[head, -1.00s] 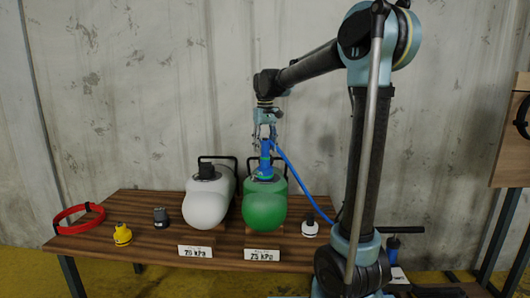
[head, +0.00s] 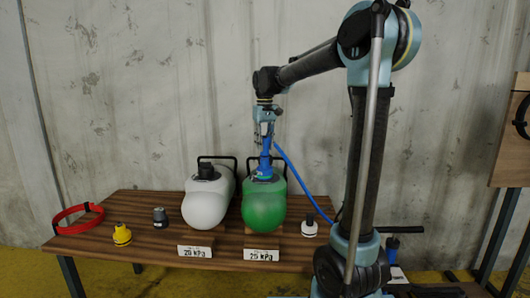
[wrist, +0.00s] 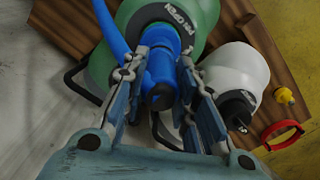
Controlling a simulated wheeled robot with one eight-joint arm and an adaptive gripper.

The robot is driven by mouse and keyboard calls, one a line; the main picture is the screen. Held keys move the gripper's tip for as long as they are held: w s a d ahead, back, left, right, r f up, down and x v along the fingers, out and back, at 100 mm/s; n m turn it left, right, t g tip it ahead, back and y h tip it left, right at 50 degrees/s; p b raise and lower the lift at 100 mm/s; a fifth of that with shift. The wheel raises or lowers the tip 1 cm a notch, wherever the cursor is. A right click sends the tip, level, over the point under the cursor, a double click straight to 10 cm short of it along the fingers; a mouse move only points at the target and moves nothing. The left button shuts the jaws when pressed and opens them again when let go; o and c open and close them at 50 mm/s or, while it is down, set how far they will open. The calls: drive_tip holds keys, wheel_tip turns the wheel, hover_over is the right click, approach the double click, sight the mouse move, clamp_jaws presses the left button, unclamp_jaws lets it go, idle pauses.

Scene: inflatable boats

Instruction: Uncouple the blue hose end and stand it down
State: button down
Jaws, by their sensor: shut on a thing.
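The blue hose end (head: 265,163) stands upright at the valve on top of the green inflatable boat (head: 264,208). A blue hose (head: 303,184) runs from it down to the right. My gripper (head: 265,143) is above the green boat, with its fingers shut on the hose end. In the wrist view the blue hose end (wrist: 160,72) sits between the two fingers of my gripper (wrist: 160,84). A dark collar with white lettering (wrist: 182,32), partly readable as "OPEN", shows beside it. Whether the hose end is still locked in the valve cannot be told.
A white boat (head: 205,210) with a black fitting stands close left. A yellow cap (head: 122,235), a grey cap (head: 160,217), a white cap (head: 309,226) and a red ring (head: 78,218) lie on the wooden bench (head: 150,205).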

sight(265, 136)
drive_tip(key=shift+r, duration=0.3)
idle(0.6)
drive_tip(key=shift+r, duration=1.25)
